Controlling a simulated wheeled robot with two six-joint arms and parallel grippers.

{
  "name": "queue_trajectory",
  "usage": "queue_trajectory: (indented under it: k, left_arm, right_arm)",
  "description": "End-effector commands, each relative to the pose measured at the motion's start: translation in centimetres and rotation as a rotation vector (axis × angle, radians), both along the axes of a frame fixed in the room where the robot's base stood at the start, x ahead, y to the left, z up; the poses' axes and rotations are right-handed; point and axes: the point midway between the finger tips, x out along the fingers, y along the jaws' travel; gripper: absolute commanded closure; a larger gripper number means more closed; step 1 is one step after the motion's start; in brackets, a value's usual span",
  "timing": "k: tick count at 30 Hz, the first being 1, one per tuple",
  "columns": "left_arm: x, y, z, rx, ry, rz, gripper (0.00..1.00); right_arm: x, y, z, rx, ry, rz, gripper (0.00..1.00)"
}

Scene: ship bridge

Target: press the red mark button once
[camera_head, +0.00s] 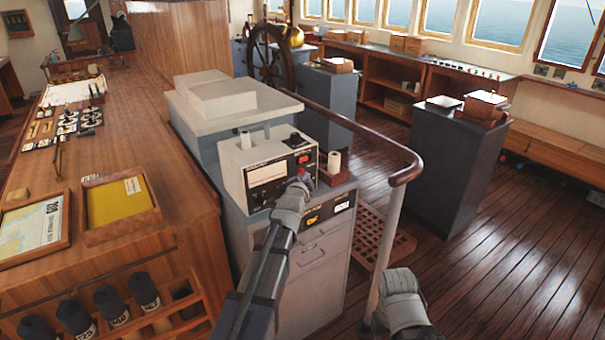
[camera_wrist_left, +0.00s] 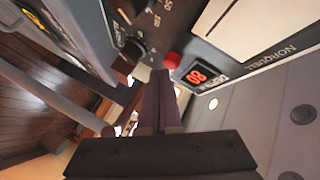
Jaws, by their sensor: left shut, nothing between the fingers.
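The red mark button (camera_wrist_left: 173,60) is on the dark front panel of a grey instrument box (camera_head: 236,178), next to a red lit display (camera_wrist_left: 196,77) and a black knob (camera_wrist_left: 133,48). In the head view a small red patch shows above my left gripper; I cannot tell there whether it is button or display. My left gripper (camera_head: 304,176) is shut and empty, pointing at the panel. In the left wrist view its fingertips (camera_wrist_left: 160,76) are very close to the button; contact cannot be told. My right arm's pale end (camera_head: 402,300) shows low right, its fingers hidden.
The box stands on a grey cabinet (camera_head: 320,262). A white roll (camera_head: 334,162) stands right of it. A curved handrail (camera_head: 405,172) rises right of the cabinet. A wooden counter (camera_head: 185,190) fills the left. Open floor (camera_head: 500,270) lies right.

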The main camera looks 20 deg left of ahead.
Motion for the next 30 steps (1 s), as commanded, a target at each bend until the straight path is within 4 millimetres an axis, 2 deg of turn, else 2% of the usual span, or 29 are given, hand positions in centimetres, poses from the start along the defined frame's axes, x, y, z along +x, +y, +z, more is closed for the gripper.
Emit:
queue_trajectory:
  k: [30]
  left_arm:
    - [0.61,0.81,0.00,0.001,0.001,0.001,1.00]
  right_arm:
    - [0.00,0.00,0.00,0.000,0.000,0.000,0.50]
